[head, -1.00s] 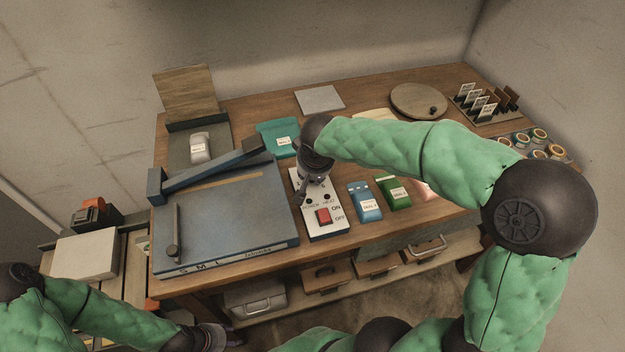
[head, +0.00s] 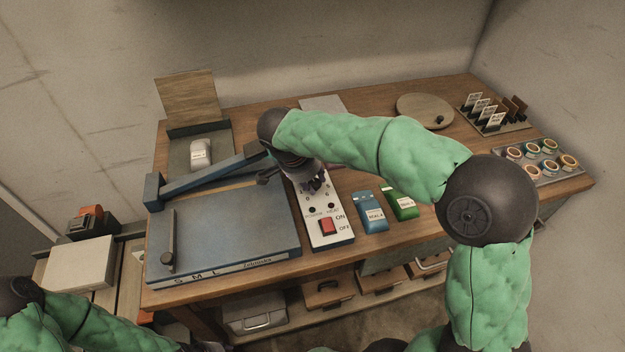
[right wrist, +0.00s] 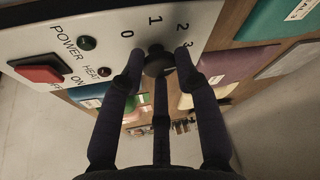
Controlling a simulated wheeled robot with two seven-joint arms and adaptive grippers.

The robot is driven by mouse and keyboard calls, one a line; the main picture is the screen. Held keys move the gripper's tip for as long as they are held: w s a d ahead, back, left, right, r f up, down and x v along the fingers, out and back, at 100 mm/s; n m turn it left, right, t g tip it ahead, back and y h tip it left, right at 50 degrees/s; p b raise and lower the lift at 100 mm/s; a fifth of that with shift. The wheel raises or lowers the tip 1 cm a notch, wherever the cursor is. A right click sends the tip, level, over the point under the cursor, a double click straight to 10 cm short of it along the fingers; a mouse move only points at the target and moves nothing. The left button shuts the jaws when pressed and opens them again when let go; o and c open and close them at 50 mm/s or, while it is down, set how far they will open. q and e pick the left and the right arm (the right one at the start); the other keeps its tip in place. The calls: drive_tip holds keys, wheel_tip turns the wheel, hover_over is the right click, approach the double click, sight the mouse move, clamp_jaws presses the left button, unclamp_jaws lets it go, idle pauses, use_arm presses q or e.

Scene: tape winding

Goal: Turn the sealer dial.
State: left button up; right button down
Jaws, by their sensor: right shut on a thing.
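The white sealer control panel (head: 330,236) lies on the bench, right of the blue sealer bed (head: 225,238). It has a red rocker switch (head: 327,226) marked ON and OFF, and two small dark lamps labelled POWER and HEAT. In the right wrist view, the black dial (right wrist: 157,63) stands among the numbers 0, 1, 2 and 3. I cannot tell which number it points at. My right gripper (head: 313,184) is shut on the dial, its fingers around it, and hides it in the head view. My left arm shows at the lower left, its gripper out of frame.
The sealer's blue lever arm (head: 208,176) rises close left of my right gripper. Blue (head: 371,211) and green (head: 401,204) labelled packets lie right of the panel. A round wooden board (head: 425,108) and a tray of tape rolls (head: 541,159) are farther right.

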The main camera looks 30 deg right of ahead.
drive_tip(key=shift+w+r+m+g, duration=0.15)
drive_tip(key=shift+m+g, duration=0.35)
drive_tip(key=shift+m, duration=0.8)
drive_tip(key=c, duration=0.9)
unclamp_jaws()
